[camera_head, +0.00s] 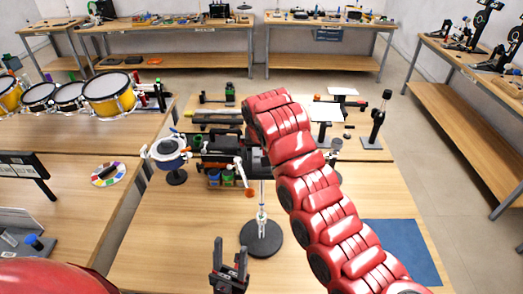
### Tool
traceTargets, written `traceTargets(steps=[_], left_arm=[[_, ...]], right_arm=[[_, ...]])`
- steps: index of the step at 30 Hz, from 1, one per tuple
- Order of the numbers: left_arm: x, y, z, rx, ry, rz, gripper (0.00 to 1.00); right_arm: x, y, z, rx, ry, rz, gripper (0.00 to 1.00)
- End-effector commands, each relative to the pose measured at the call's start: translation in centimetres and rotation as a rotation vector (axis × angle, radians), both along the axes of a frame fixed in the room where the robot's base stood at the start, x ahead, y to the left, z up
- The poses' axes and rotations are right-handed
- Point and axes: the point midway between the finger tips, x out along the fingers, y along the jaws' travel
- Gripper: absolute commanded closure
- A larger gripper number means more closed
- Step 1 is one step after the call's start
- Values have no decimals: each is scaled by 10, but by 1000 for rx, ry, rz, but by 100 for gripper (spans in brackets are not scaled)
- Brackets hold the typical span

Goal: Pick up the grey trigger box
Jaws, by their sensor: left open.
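My left gripper (229,250) is black and open, with nothing seen between its fingers. It is low in the middle of the view, just in front of a stand with a round black base (261,238). I cannot single out the grey trigger box with certainty. A dark grey piece of equipment (220,146) stands on the middle table beyond my left gripper, partly hidden by smaller items and my red right arm. My right arm crosses the view from the lower right, and its gripper is not seen.
A small drum on a stand (168,153) is left of the equipment. A blue mat (401,248) lies at the right. Yellow drums (108,95) stand on the left table. Bare wood (165,245) shows left of my left gripper.

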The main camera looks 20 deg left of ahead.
Motion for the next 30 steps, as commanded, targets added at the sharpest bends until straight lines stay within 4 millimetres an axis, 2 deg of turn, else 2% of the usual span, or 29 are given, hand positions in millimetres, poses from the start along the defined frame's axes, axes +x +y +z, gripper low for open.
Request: traceTargets(steps=[1,7,21,24,30], left_arm=[[0,0,4,0,1,0,50],[0,0,2,0,1,0,50],[0,0,2,0,0,0,50],[0,0,2,0,1,0,50],[0,0,2,0,0,0,50]], right_arm=[[0,0,-3,-3,4,0,0],[1,0,-6,-1,2,0,0],[1,0,-6,0,1,0,85],[1,1,-5,0,1,0,100],[1,1,-5,0,1,0,100]])
